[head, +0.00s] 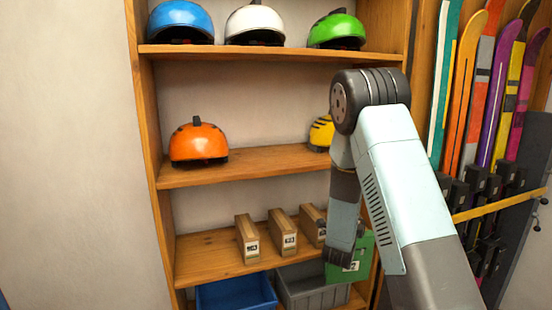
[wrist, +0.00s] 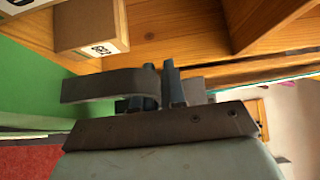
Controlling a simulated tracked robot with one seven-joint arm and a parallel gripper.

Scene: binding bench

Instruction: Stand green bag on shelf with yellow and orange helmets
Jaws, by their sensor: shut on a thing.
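The green bag (head: 361,250), a flat panel with a small white label, is at the lower right of the rack in the head view. My gripper (head: 340,257) points down at its left part and is shut on it. In the wrist view the bag (wrist: 28,85) fills the left side beside my gripper (wrist: 150,90); the grip itself is partly hidden. The orange helmet (head: 199,143) sits at the left of the middle shelf (head: 250,163). The yellow helmet (head: 320,133) is at its right, partly hidden by my arm. Bare shelf lies between the helmets.
Blue (head: 180,20), white (head: 254,24) and green (head: 337,29) helmets stand on the top shelf. Brown boxes (head: 284,233) stand on the lower shelf. A blue bin (head: 236,293) and a grey bin (head: 308,288) sit below. Skis (head: 480,90) stand at right.

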